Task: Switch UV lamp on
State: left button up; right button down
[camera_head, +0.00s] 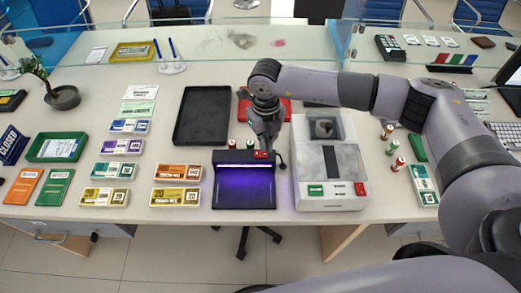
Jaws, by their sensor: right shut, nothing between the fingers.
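The UV lamp (244,194) is a black box-shaped unit at the front middle of the counter. A bright violet-white strip glows under its hood, and its base plate is lit purple. A red switch (261,154) sits on the right of the hood's top. My right gripper (264,147) is shut and empty, pointing down with its fingertips right at the switch. I cannot tell whether they touch it. My left gripper is not in view.
A grey-white machine (352,190) with green and red buttons stands close to the lamp's right. A black tray (204,116) lies behind left. Banknote bundles (177,172) lie left of the lamp. A glass screen runs along the counter's back.

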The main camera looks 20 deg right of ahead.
aim_at(265, 154)
jog(key=shift+r+p, duration=0.9)
jog(key=shift+r, duration=1.2)
